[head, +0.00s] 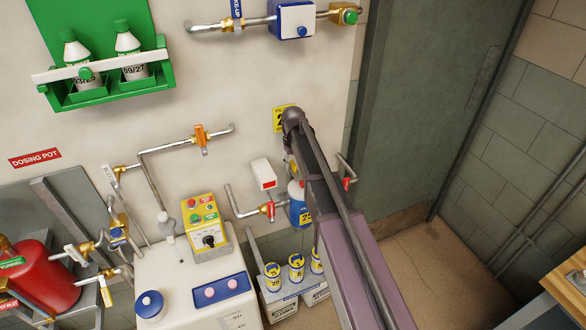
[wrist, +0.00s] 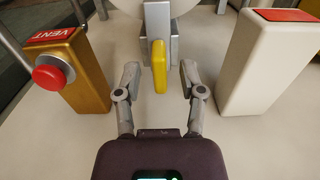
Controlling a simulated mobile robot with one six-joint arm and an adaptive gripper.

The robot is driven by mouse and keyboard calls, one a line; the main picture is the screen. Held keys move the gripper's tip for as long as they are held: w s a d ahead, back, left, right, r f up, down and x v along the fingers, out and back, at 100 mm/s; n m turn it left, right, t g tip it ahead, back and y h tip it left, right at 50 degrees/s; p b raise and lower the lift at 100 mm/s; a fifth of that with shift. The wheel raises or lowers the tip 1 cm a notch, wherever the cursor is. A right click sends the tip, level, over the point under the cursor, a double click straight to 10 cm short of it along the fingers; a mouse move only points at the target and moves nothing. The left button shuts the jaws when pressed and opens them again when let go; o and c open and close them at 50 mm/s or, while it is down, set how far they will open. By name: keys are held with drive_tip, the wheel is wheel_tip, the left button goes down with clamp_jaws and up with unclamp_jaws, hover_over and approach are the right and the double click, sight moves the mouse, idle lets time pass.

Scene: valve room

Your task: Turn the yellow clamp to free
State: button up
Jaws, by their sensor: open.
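The yellow clamp (wrist: 160,66) is an upright yellow lever in front of a grey metal bracket (wrist: 158,25) in the wrist view. My gripper (wrist: 161,74) is open, with one finger to the left of the clamp and one to the right. Gaps show on both sides, and neither finger appears to touch it.
In the wrist view a brass block (wrist: 72,75) marked VENT, with a red button (wrist: 50,73), stands left. A white block (wrist: 265,65) with a red top stands right. In the head view, pipes with a red-handled valve (head: 270,211) and a blue bottle (head: 299,207) are beside my arm.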

drive_tip(key=shift+f, duration=0.3)
clamp_jaws()
